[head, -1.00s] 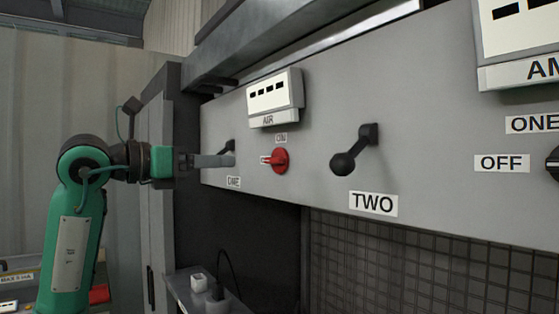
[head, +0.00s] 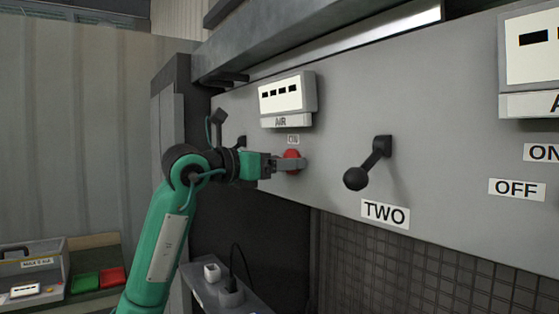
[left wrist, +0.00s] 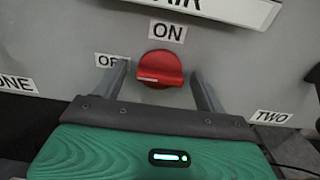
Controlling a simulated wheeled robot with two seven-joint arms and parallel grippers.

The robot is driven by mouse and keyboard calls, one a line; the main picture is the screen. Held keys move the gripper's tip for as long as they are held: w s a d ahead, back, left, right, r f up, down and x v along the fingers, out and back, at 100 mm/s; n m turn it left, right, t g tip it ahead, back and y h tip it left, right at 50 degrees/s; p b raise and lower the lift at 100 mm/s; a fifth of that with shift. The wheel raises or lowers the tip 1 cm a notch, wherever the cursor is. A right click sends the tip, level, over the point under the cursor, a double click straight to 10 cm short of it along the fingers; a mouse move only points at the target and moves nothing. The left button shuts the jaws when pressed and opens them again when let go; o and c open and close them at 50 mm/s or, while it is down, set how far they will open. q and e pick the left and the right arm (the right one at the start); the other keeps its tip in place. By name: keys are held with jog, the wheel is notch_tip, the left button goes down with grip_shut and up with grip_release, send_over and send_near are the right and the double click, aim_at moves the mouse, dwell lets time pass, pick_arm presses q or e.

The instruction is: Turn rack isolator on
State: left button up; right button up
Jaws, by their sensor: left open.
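A red rotary knob (left wrist: 160,69) is on the grey panel, between an ON label (left wrist: 167,33) above it and a partly hidden OFF label (left wrist: 107,61) to its left. Its white mark lies near its lower left edge in the left wrist view. The knob also shows in the head view (head: 293,158), partly hidden by my left gripper (head: 296,165). In the left wrist view my left gripper (left wrist: 161,82) is open, one finger on each side of the knob. I cannot tell whether the fingers touch it. My right gripper is in neither view.
A black lever with a ball end (head: 367,166) stands out from the panel to the right, above the TWO label (head: 385,213). An AIR meter (head: 287,97) juts out above the knob. A small shelf (head: 245,302) is below the panel.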

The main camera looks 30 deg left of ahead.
pick_arm(q)
jog(key=c, duration=1)
jog(key=shift+m, duration=0.3)
jog(key=m+b, duration=0.2)
jog(key=m, duration=1.5)
jog(key=shift+f, duration=0.1)
jog(key=shift+m, duration=0.4)
